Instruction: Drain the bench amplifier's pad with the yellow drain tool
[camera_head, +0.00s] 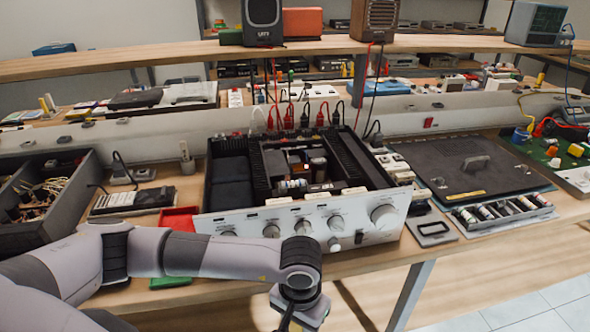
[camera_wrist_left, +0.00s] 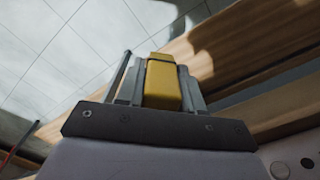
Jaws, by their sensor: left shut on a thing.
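The bench amplifier (camera_head: 350,217) stands open-topped on the workbench, with a silver front panel, several knobs and dark heat-sink fins along its sides. Its inner components show, with a small red spot among them; I cannot make out the pad. My left arm reaches in from the left, and its wrist end hangs low in front of the amplifier's panel, past the bench's front edge. In the left wrist view my left gripper (camera_wrist_left: 160,88) is shut on the yellow drain tool (camera_wrist_left: 163,83), a yellow block between the fingers. A thin dark rod stands beside it. My right gripper is out of view.
A red tray (camera_head: 179,218) sits just left of the amplifier, and a divided bin (camera_head: 75,205) farther left. A dark mat (camera_head: 470,168) and a tray of cylindrical parts (camera_head: 500,212) lie to the right. Cables run behind the amplifier. Speakers stand on the shelf above.

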